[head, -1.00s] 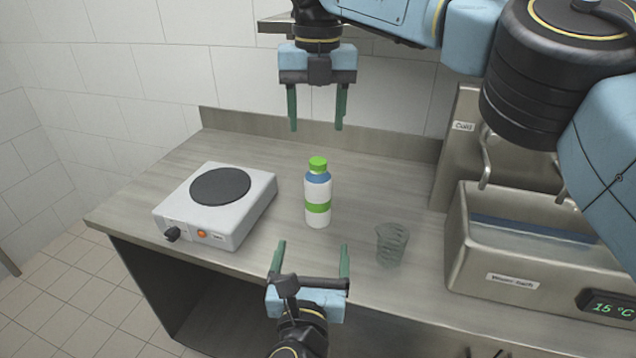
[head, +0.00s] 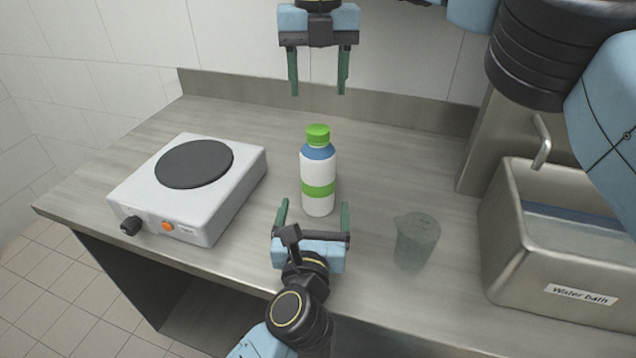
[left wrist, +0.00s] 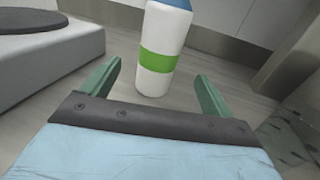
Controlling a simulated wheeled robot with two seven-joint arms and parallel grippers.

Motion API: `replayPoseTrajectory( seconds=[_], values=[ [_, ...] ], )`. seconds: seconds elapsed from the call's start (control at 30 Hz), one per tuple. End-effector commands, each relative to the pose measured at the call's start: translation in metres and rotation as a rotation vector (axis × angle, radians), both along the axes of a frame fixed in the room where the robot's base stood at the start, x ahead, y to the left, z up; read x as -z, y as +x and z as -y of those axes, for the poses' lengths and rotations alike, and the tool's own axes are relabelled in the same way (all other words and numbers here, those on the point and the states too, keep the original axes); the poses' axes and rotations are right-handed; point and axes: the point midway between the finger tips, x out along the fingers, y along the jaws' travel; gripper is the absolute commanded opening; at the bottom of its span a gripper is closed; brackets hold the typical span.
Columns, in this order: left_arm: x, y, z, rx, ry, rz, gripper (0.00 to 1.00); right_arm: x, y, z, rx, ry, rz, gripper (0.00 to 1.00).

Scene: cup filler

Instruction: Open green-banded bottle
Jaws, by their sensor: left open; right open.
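A white bottle (head: 318,172) with a green band, blue shoulder and green cap (head: 318,134) stands upright on the counter. My left gripper (head: 314,210) is open and low in front of the bottle, its two green fingers pointing towards the bottle's lower part. In the left wrist view the bottle (left wrist: 158,52) stands just beyond and between the fingers, with its cap out of frame. My right gripper (head: 318,88) is open and empty, pointing down above and behind the cap, clear of it.
A hot plate (head: 190,186) with a dark disc stands left of the bottle. A translucent beaker (head: 416,242) stands to the right, near the front edge. A metal water bath (head: 570,268) is farther right. The counter (head: 250,112) behind the bottle is clear.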

Motion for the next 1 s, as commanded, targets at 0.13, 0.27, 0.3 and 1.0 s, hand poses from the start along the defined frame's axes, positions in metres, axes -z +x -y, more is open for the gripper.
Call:
replayPoseTrajectory(
  seconds=[0.13, 0.27, 0.3, 1.0],
  values=[
    [-0.002, 0.032, 0.003, 0.000, 0.002, 0.004, 0.86, 0.000, 0.000, 0.000, 0.000, 0.000, 0.000, 0.56],
    [-0.002, 0.057, 0.004, -0.001, 0.003, 0.002, 0.86, 0.000, 0.000, 0.000, 0.000, 0.000, -0.001, 0.56],
    [-0.001, 0.065, 0.005, 0.000, 0.004, 0.002, 0.86, 0.000, 0.000, 0.000, 0.000, 0.000, -0.001, 0.56],
    [0.000, 0.107, 0.009, 0.000, 0.000, 0.000, 0.86, 0.000, 0.000, 0.000, 0.000, 0.000, -0.001, 0.56]
  ],
)
